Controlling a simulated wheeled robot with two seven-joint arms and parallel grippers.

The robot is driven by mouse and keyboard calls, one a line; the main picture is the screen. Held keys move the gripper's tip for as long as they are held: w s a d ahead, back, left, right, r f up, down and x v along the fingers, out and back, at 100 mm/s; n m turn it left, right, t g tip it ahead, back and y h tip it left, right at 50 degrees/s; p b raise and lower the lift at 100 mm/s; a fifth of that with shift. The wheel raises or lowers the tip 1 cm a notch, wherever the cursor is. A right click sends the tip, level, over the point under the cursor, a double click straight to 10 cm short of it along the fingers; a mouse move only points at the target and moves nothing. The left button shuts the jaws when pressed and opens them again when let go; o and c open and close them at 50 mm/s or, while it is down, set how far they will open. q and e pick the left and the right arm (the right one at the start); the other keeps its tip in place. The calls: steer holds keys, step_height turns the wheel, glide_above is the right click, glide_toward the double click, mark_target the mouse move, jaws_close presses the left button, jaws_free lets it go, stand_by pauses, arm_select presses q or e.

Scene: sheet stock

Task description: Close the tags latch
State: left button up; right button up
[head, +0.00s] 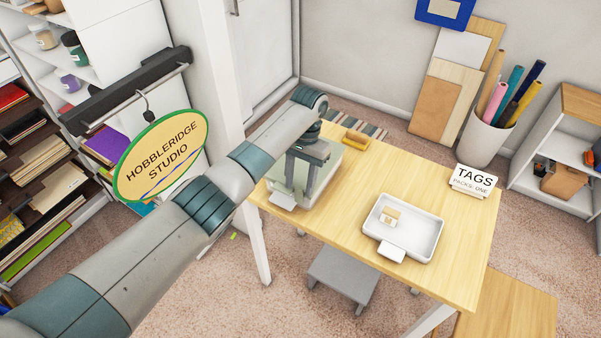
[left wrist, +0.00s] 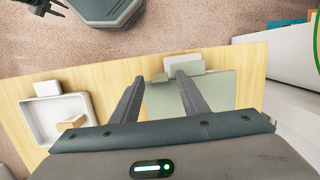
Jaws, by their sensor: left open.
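The TAGS sign (head: 475,180) stands at the table's right edge. A white open tray (head: 433,227) in front of it holds a small tan-and-white pack (head: 389,216). A white tab (head: 391,254) sticks out at its front; the tray also shows in the left wrist view (left wrist: 88,128). A pale green see-through box (head: 325,178) stands at the table's left end, with a white tab (head: 283,200) at its front. My left gripper (head: 305,165) is open and empty over this box, pointing down. The wrist view shows its fingers (left wrist: 158,85) apart above the green top.
A brown-and-yellow brush-like block (head: 356,138) lies at the table's back edge. The table (head: 350,195) is clear between box and tray. A hanging Hobbleridge Studio sign (head: 162,155) is beside my left arm. A grey stool (head: 343,277) stands below the table's front.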

arm_select(q)
steer(key=shift+w+d+r+b, duration=0.1)
steer(key=shift+r+b, duration=0.1)
steer(key=shift+r, duration=0.2)
steer(key=shift+w+r+b, duration=0.1)
steer(key=shift+r+b, duration=0.05)
steer(key=shift+r, duration=0.2)
steer(key=r, duration=0.1)
steer(key=r+b, duration=0.1)
steer(key=r, duration=0.2)
steer(key=shift+w+d+b, duration=0.2)
steer(key=shift+w+b, duration=0.15)
step_height(320, 180, up, 12)
steer(key=w+d+p, duration=0.1)
steer(key=shift+w+f, duration=0.25)
steer(key=shift+d+f, duration=0.1)
